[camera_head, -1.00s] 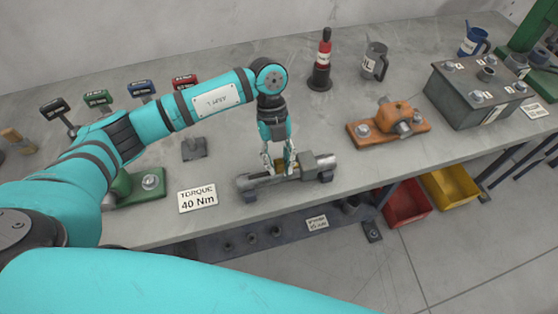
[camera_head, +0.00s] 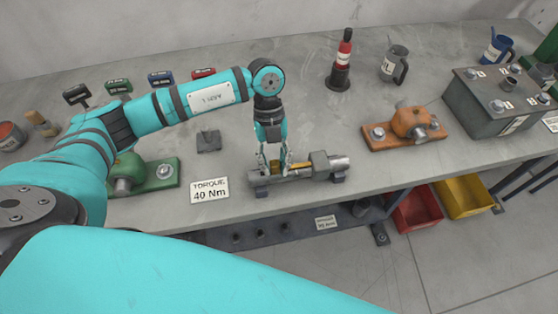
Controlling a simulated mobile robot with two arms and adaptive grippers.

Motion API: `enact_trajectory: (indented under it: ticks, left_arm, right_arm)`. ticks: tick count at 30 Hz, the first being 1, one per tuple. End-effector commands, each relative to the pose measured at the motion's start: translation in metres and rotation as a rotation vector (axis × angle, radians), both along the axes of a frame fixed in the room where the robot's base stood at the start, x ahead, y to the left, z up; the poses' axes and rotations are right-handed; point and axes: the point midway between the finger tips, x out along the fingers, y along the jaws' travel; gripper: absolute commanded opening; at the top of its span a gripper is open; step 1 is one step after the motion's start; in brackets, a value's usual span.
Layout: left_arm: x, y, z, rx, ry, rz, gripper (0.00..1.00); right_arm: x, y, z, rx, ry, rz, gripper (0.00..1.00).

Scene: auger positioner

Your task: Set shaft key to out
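A grey shaft (camera_head: 338,163) lies lengthwise on two small dark supports near the front edge of the bench. A yellow, brass-like piece that looks like the shaft key (camera_head: 301,164) shows on top of the shaft, just right of my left gripper. My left gripper (camera_head: 274,166) points down over the left half of the shaft. Its fingertips are apart, with a bit of yellow between them. They look low against the shaft, but I cannot tell whether they touch the key. My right gripper is out of view.
A "TORQUE 40 Nm" sign (camera_head: 210,189) and a green fixture (camera_head: 160,172) stand left of the shaft. An orange fixture (camera_head: 405,130) and a grey box (camera_head: 490,100) are to the right. Red (camera_head: 415,212) and yellow (camera_head: 462,198) bins sit below the bench edge.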

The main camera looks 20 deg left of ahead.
Motion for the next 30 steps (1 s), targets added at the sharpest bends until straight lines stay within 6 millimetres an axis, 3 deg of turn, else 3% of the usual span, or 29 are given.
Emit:
enact_trajectory:
  ticks: [5, 16, 30]
  left_arm:
    - [0.0, 0.001, 0.0, 0.004, 0.001, 0.002, 0.46]
    - [0.004, 0.003, 0.008, 0.002, -0.002, 0.001, 0.46]
    - [0.032, 0.024, 0.092, 0.001, -0.004, 0.003, 0.46]
  right_arm:
    - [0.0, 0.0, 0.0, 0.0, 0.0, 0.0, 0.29]
    - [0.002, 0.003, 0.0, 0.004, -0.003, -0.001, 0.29]
    - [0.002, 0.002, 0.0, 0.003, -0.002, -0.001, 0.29]
